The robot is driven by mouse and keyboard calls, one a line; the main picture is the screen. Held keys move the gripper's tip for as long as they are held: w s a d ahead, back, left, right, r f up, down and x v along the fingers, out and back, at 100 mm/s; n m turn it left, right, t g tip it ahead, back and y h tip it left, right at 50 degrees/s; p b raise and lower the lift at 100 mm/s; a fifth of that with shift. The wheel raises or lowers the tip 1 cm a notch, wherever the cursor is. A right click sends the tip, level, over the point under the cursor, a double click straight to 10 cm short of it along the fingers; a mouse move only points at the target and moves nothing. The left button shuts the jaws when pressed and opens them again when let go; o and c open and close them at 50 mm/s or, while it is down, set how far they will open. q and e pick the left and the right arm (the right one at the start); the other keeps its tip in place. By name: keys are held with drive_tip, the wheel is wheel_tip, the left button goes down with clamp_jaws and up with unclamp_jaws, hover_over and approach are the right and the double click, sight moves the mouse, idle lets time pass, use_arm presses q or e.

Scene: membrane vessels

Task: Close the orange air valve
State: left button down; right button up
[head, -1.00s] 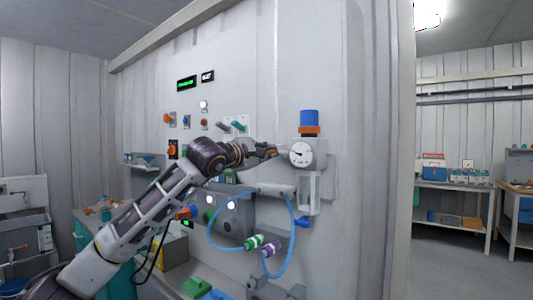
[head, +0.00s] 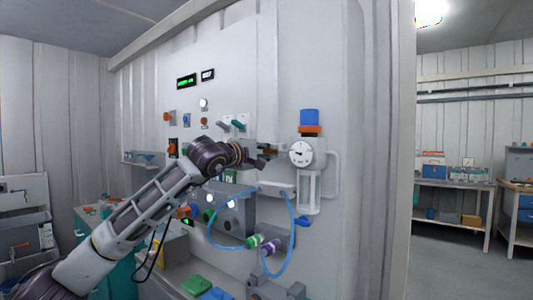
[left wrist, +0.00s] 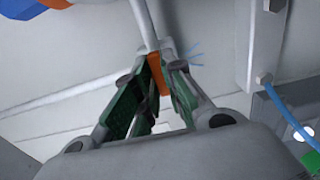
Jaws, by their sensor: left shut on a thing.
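My left gripper (head: 268,153) is at the wall panel, just left of the round white gauge (head: 300,153). In the left wrist view its green-padded fingers (left wrist: 156,82) close around a small orange handle (left wrist: 158,75), which I take to be the orange air valve. A pale grey rod or pipe (left wrist: 142,25) runs up from beside the handle. The fingers hide part of the handle, and the valve body is hard to make out in the head view. My right gripper is out of view.
A regulator with a blue cap (head: 310,117) and orange ring stands above the gauge. Blue hose (head: 291,240) loops below, by green and purple couplings. Several switches and knobs sit on the panel to the left. A shelf with tools (head: 452,182) stands far right.

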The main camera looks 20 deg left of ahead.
use_arm(q)
drive_tip(key=shift+f, duration=0.1)
drive_tip(key=c, duration=1.5)
unclamp_jaws()
drive_tip(key=v, duration=1.2)
